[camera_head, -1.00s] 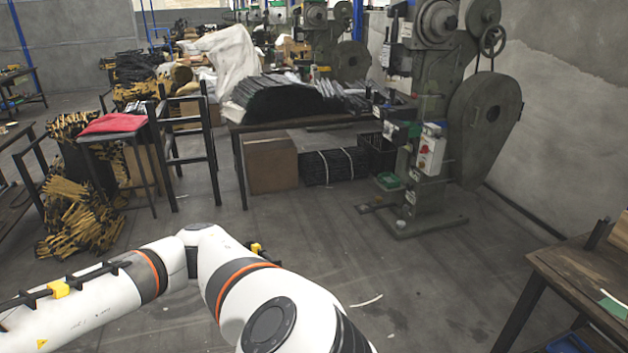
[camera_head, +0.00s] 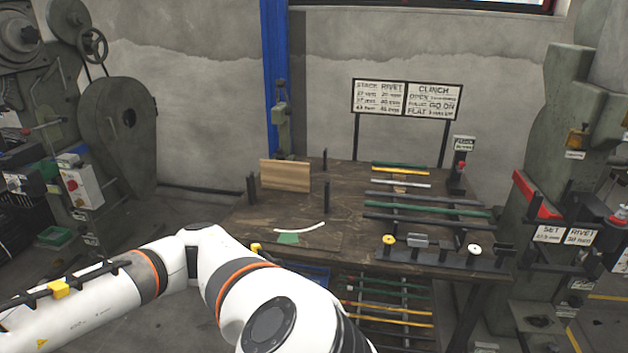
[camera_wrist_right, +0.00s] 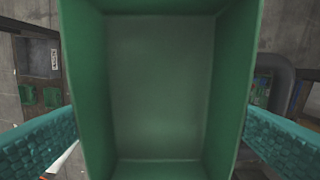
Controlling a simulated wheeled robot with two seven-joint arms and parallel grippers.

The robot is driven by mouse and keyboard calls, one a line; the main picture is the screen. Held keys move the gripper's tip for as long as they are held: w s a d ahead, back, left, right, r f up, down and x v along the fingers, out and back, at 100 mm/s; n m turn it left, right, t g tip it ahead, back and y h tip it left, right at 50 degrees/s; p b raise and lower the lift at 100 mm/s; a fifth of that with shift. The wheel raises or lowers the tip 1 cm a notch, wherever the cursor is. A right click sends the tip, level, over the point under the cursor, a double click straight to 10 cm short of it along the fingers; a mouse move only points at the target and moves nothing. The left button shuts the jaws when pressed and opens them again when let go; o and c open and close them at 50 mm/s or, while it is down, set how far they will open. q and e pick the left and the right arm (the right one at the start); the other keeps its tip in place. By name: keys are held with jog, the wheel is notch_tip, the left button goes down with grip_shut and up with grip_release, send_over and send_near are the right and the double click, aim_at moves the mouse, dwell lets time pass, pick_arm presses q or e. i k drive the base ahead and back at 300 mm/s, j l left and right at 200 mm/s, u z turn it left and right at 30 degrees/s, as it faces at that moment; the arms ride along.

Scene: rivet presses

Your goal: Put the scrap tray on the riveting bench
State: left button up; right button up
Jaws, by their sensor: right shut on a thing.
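The scrap tray (camera_wrist_right: 160,85), a deep green open box, fills the middle of the right wrist view and looks empty inside. My right gripper (camera_wrist_right: 160,125) has its teal fingers on both sides of the tray and is shut on it. The tray does not show in the head view. The riveting bench (camera_head: 247,217), a dark wooden table, stands in the middle and right of the head view. My left arm reaches in from the left in front of it; its gripper is out of sight.
On the bench stand a wooden block (camera_head: 285,175), short black posts and a rack of coloured rods (camera_head: 425,208). A green piece (camera_head: 288,238) and a white strip lie near the front left. A press (camera_head: 575,200) stands right; signs (camera_head: 406,98) stand behind. The bench's left part has bare room.

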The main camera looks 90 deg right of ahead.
aim_at(345, 194)
jog(key=l+z, duration=0.25)
jog(key=z, duration=0.2)
jog(key=i+l+z, duration=0.1)
jog(key=l+z, duration=0.15)
jog(key=z, duration=0.15)
jog(key=l+z, duration=0.25)
jog(key=z, duration=0.2)
jog(key=i+l+z, duration=0.15)
jog(key=z, duration=0.3)
jog(key=i+l+z, duration=0.25)
jog(key=i+l, duration=0.4)
jog(key=i, duration=0.15)
